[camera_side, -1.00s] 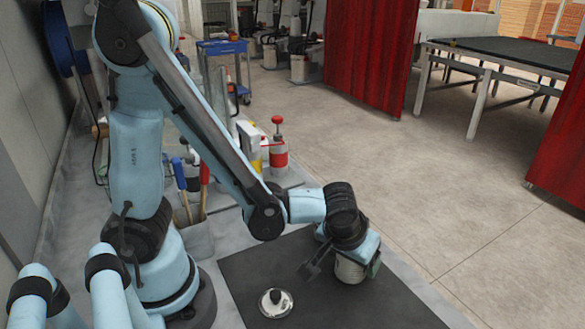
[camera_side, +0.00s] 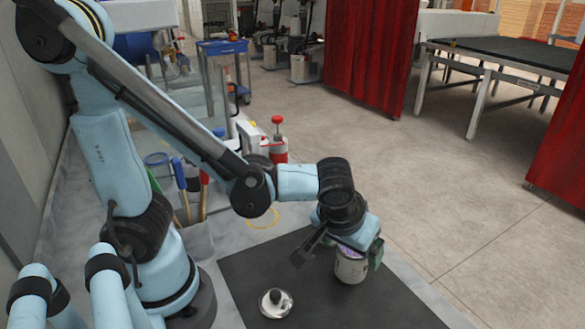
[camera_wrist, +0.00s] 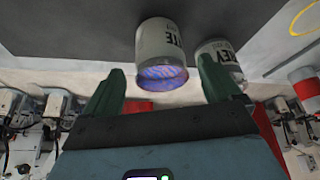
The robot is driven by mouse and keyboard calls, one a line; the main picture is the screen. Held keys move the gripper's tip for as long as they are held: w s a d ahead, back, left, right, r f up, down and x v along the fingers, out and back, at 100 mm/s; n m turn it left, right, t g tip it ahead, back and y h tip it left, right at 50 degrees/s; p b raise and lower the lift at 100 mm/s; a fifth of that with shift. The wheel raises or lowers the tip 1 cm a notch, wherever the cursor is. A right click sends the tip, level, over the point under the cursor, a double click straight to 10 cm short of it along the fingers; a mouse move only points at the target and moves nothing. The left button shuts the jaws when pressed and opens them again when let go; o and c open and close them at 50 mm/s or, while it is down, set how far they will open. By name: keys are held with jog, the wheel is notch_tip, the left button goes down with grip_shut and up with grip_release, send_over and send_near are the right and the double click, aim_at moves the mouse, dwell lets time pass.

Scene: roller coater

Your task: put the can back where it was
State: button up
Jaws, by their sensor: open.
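In the wrist view, a pale can (camera_wrist: 162,42) with dark letters ending "TE" shows between the fingers, its blue-purple end facing them. A second pale can (camera_wrist: 213,50), lettered like "REY", is partly hidden behind the right finger. My gripper (camera_wrist: 158,80) is open, with a green finger on either side and visible space around the first can's end. In the side view, one can (camera_side: 351,268) stands upright on the dark mat (camera_side: 255,265) just below my gripper, its top partly covered.
A red-and-white container (camera_side: 278,145) and a pot of handled tools (camera_side: 196,235) stand behind. The mat's front right is clear.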

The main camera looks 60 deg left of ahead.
jog(key=a+v, duration=0.1)
jog(key=v, duration=0.5)
jog(key=a+r+m+t+h, duration=0.1)
jog(key=a+m, duration=0.3)
jog(key=a, duration=0.4)
jog(key=shift+w+a+r+m+t+h, duration=0.15)
jog(key=shift+a+r+m+t+h, duration=0.2)
jog(key=shift+t, duration=0.55)
